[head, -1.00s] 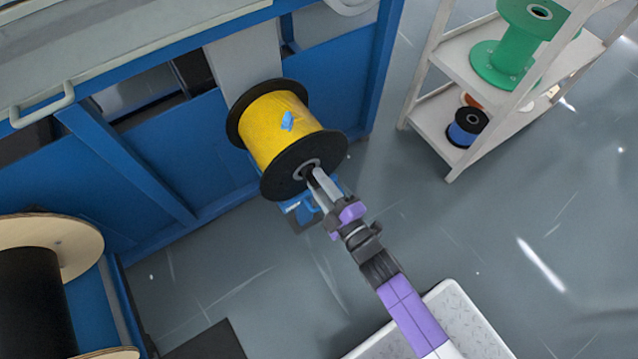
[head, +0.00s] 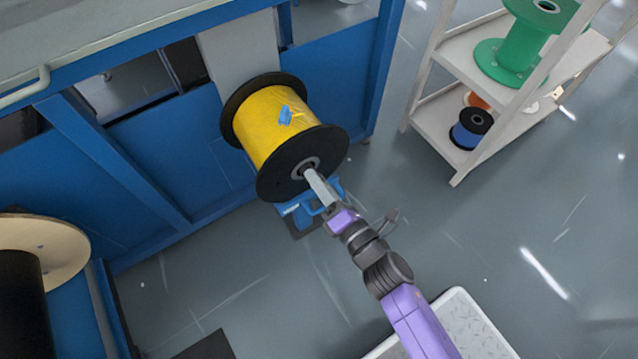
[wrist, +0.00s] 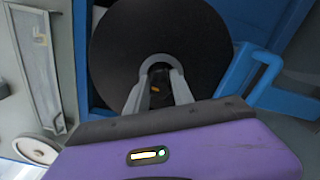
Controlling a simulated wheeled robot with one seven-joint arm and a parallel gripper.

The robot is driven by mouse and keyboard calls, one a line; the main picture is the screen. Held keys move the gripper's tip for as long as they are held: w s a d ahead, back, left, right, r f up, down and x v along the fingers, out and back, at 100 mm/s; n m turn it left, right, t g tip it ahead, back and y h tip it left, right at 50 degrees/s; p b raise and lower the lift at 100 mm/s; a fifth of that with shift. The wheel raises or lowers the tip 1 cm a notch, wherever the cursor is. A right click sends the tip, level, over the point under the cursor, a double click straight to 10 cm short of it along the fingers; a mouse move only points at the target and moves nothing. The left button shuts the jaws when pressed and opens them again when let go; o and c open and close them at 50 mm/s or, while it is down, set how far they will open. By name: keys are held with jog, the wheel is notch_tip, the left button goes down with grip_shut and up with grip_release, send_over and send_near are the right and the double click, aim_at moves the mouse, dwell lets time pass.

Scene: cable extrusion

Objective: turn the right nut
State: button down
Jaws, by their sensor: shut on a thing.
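A black-flanged spool (head: 268,140) wound with yellow cable sits at the blue machine, with a blue tag on the winding. Its near flange (wrist: 115,45) fills the top of the wrist view. My gripper (head: 309,174) reaches the hub at the centre of that flange. In the wrist view its two grey fingers (wrist: 157,92) stand on either side of the dark nut (wrist: 157,76) at the hub. The gripper is shut on this nut. The fingers and the purple gripper body partly hide the nut, and its thread is too small to make out.
A blue bracket (head: 314,207) stands just below the spool, close to my gripper. A white shelf (head: 440,103) with green and blue spools is at the right. A wooden-flanged spool (head: 60,245) is at the lower left.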

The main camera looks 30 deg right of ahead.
jog(key=shift+f+n+b, duration=0.1)
jog(key=shift+n+b, duration=0.3)
jog(key=shift+n, duration=0.4)
jog(key=c, duration=1.1)
grip_release()
jog(key=s, duration=0.8)
jog(key=shift+p, duration=0.4)
jog(key=shift+w, duration=0.1)
